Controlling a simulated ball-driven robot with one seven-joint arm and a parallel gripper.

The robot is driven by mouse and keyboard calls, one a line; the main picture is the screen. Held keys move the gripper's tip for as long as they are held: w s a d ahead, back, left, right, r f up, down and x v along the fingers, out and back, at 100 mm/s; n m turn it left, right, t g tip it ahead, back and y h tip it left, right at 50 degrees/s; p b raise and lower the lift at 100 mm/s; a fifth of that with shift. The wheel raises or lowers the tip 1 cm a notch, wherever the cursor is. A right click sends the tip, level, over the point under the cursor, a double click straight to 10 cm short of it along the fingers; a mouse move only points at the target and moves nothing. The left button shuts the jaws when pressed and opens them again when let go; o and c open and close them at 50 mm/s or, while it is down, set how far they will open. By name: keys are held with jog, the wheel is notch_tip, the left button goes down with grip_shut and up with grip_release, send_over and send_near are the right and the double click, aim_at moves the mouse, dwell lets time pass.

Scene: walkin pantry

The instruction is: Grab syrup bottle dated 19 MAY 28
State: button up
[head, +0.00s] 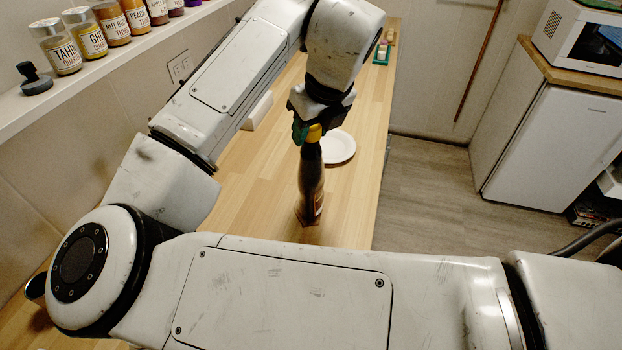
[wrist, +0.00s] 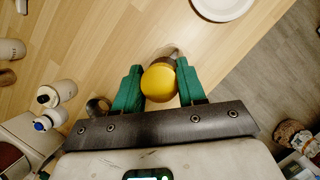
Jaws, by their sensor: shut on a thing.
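A dark brown syrup bottle (head: 311,178) with a yellow cap stands upright on or just above the wooden counter in the head view. In the wrist view its yellow cap (wrist: 159,84) sits between the two green fingers. My gripper (head: 308,133) is shut on the bottle at its cap and neck, from above. The gripper also shows in the wrist view (wrist: 159,88). The bottle's label is mostly turned away, and no date can be read. I cannot tell whether its base touches the counter.
A white plate (head: 338,147) lies on the counter (head: 256,167) just behind the bottle. Several labelled jars (head: 92,36) stand on the wall shelf at left. In the wrist view, white bottles (wrist: 50,119) stand at lower left. The floor (head: 430,200) at right is open.

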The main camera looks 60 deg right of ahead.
grip_shut()
dwell(0.8)
